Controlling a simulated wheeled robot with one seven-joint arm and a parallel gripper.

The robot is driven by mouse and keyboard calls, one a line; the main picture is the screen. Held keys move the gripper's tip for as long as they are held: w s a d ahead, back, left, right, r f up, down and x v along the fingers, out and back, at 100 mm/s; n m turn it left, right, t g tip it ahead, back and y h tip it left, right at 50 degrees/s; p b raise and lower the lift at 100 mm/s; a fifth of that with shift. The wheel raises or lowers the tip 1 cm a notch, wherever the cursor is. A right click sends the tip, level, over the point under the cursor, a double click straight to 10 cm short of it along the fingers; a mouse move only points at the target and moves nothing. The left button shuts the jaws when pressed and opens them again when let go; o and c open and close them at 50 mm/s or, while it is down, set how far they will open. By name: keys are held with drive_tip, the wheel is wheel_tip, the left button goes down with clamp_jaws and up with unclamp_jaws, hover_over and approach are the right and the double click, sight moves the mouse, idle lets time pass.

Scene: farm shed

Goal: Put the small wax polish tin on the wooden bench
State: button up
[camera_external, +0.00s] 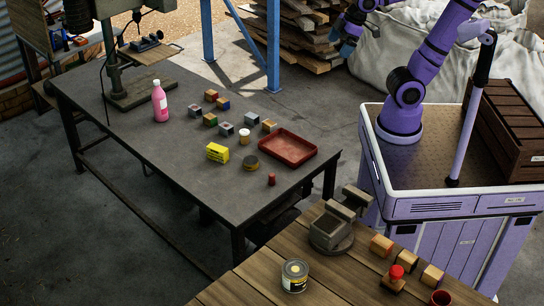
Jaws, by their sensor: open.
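A small flat round tin (251,163), dark on top with a yellowish side, lies on the dark metal table beside a yellow box; it looks like the wax polish tin, but I cannot read a label. The wooden bench (335,288) is at the bottom of the view, with bare planks around its vise.
The metal table also holds a red tray (287,148), yellow box (217,153), white jar (244,136), pink bottle (160,101) and several small blocks. On the bench are a vise (331,231), a larger tin (294,276) and wooden blocks. A blue post (273,50) stands behind the table.

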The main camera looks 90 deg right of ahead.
drive_tip(key=s+d+f+m, duration=0.2)
drive_tip(key=s+d+m, duration=0.1)
drive_tip(key=s, duration=0.4)
drive_tip(key=shift+d+f, duration=0.25)
drive_tip(key=shift+d, duration=0.25)
